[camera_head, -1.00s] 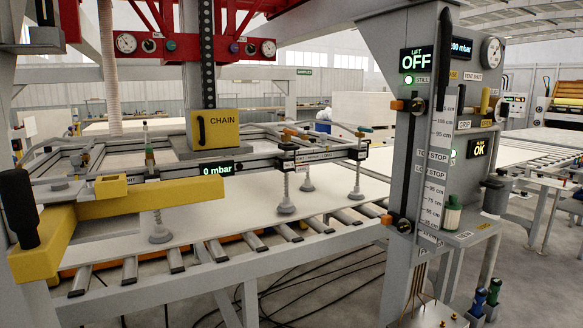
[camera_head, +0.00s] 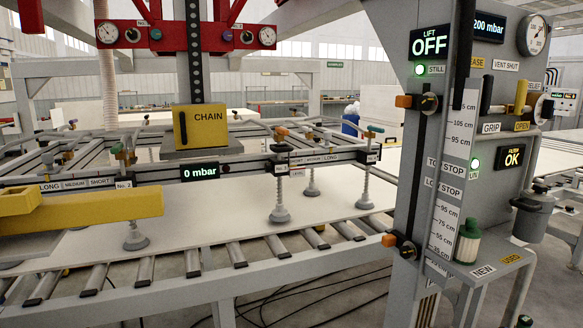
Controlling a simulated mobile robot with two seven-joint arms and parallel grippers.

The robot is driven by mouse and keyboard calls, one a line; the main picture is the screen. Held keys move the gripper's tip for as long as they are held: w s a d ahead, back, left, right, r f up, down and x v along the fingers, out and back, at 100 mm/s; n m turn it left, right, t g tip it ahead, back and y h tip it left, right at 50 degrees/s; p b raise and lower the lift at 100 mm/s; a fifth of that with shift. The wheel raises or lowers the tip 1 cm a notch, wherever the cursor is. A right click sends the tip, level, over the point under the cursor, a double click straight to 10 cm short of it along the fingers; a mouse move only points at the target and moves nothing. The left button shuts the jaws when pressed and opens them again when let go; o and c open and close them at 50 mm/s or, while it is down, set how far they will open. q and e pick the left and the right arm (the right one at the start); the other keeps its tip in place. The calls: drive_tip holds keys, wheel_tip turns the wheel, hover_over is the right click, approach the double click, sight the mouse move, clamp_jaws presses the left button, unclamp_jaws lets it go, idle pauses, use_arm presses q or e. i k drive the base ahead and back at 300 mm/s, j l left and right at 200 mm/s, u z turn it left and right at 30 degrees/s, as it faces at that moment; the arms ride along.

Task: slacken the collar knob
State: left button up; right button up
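Two stop collars sit on the grey column, and I cannot tell which one the task means. The upper collar has an orange block (camera_head: 404,101) and a round dark knob (camera_head: 428,103), high beside the centimetre scale. The lower collar has an orange block (camera_head: 389,240) and a round dark knob (camera_head: 407,250), near the scale's bottom. Whether either knob is tight or slack does not show. Neither of my grippers is in view, and nothing touches the knobs.
The column's scale (camera_head: 456,150) carries TOP STOP and LOW STOP labels. The lift display (camera_head: 430,42) reads OFF. A shelf (camera_head: 480,258) with a green-and-white filter (camera_head: 468,240) juts out at right. A yellow bar (camera_head: 110,205) and suction frame hang over a white panel (camera_head: 230,212) on rollers.

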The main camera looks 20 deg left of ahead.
sight(268, 168)
drive_tip(key=i+j+z, duration=0.15)
drive_tip(key=i, duration=0.35)
drive_tip(key=i+z, duration=0.2)
drive_tip(key=i, duration=0.3)
